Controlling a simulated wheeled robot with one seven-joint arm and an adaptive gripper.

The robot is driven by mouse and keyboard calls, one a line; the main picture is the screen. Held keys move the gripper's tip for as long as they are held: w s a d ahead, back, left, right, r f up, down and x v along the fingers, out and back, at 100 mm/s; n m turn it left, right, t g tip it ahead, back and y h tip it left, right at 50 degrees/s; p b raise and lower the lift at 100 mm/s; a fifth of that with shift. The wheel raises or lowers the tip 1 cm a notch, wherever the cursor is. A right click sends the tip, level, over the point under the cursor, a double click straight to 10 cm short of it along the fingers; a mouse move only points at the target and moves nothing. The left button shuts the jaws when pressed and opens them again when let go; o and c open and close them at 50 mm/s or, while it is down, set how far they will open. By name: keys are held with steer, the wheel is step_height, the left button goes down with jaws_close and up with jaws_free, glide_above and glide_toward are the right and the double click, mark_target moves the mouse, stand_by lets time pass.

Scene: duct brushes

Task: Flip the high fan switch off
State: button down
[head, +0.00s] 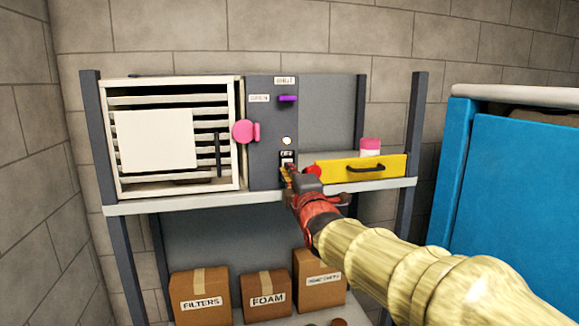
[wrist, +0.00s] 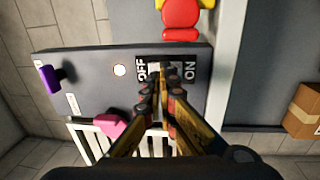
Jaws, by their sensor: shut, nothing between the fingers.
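The fan switch (head: 287,155) sits low on the dark grey panel (head: 262,150), just above the shelf. In the wrist view its black plate (wrist: 143,78) reads OFF at the left end and ON at the right end. My gripper (head: 289,171) is shut and empty, with its tips right in front of the plate. The wrist view also shows the fingers (wrist: 160,92) over the plate's middle, close to the switch. They cover part of the lever, so I cannot tell its position or whether they touch it. A round pale light (head: 287,141) shows above the switch.
A purple handle (head: 288,98) is higher on the panel. A pink knob (head: 243,131) is beside the white louvred box (head: 241,165). A red knob (head: 313,171) and yellow drawer (head: 335,171) are close right of my gripper. Cardboard boxes (head: 200,290) stand below the shelf.

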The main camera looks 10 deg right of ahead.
steer(key=shift+w+b, duration=0.35)
steer(key=shift+b, duration=0.15)
steer(key=shift+w+r+b, duration=0.15)
steer(key=shift+r+b, duration=0.05)
steer(key=shift+b, duration=0.1)
